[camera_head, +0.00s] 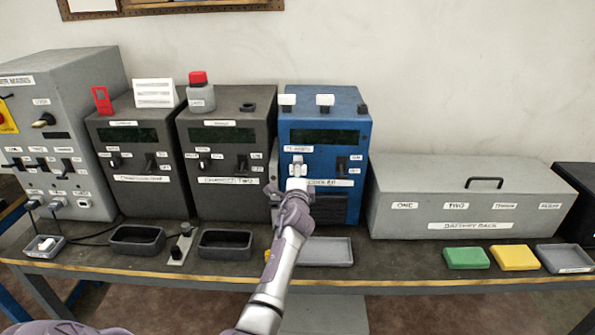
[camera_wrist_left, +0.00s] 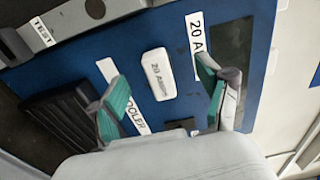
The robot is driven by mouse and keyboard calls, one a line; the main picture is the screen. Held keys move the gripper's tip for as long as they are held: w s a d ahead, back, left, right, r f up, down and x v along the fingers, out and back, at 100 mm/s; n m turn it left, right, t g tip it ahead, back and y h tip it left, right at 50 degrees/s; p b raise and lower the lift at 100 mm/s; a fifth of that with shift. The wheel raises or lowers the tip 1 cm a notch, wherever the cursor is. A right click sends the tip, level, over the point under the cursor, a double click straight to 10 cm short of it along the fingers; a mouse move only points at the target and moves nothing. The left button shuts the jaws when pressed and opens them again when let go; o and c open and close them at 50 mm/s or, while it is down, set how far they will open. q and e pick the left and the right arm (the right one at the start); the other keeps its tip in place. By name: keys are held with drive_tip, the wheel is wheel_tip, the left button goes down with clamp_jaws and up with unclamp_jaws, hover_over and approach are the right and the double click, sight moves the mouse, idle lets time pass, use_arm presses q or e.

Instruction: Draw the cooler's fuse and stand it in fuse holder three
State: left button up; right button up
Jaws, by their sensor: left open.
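The blue cooler (camera_head: 345,120) stands on the bench among the machines. Its white fuse, marked 20 AMPS (camera_wrist_left: 158,75), sits on the blue front panel between the COOLER label and a 20 A label. My left gripper (camera_head: 292,182) reaches up to this panel from the bottom of the head view. In the left wrist view its two green-padded fingers (camera_wrist_left: 165,92) are open on either side of the fuse, with gaps visible on both sides. I cannot make out a fuse holder marked three. My right gripper is not in view.
Dark machines (camera_head: 225,150) and a grey cabinet (camera_head: 85,130) stand to the left. A grey battery rack (camera_head: 480,208) stands to the right. A grey tray (camera_head: 327,252) lies in front of the cooler, with black trays (camera_head: 226,244) farther left.

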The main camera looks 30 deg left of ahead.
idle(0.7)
use_arm(q)
clamp_jaws()
idle(0.4)
drive_tip(key=p+v, duration=0.2)
drive_tip(key=v, duration=0.4)
idle(1.0)
idle(0.6)
